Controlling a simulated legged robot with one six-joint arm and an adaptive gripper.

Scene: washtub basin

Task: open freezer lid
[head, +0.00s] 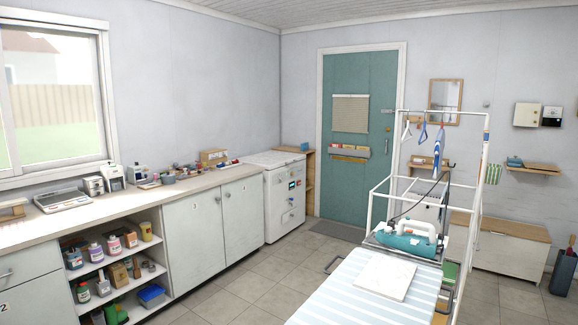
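A white, boxy appliance (284,202) stands past the far end of the counter, near the room's back corner. It is the thing that looks most like a freezer, though I cannot be sure of it. Its flat top (272,159) lies closed. Its front has small dark and coloured marks and handle-like details, too small to read. A low white chest with a wooden top (500,228) stands at the right wall, and its top is also down. My gripper is not in view.
An ironing board (345,290) with a teal iron-like device (405,242) and a white rail frame (370,190) fill the right foreground. A long counter (120,205) runs along the left wall. Tiled floor (265,270) is free between them. A teal door (372,185) stands at the back.

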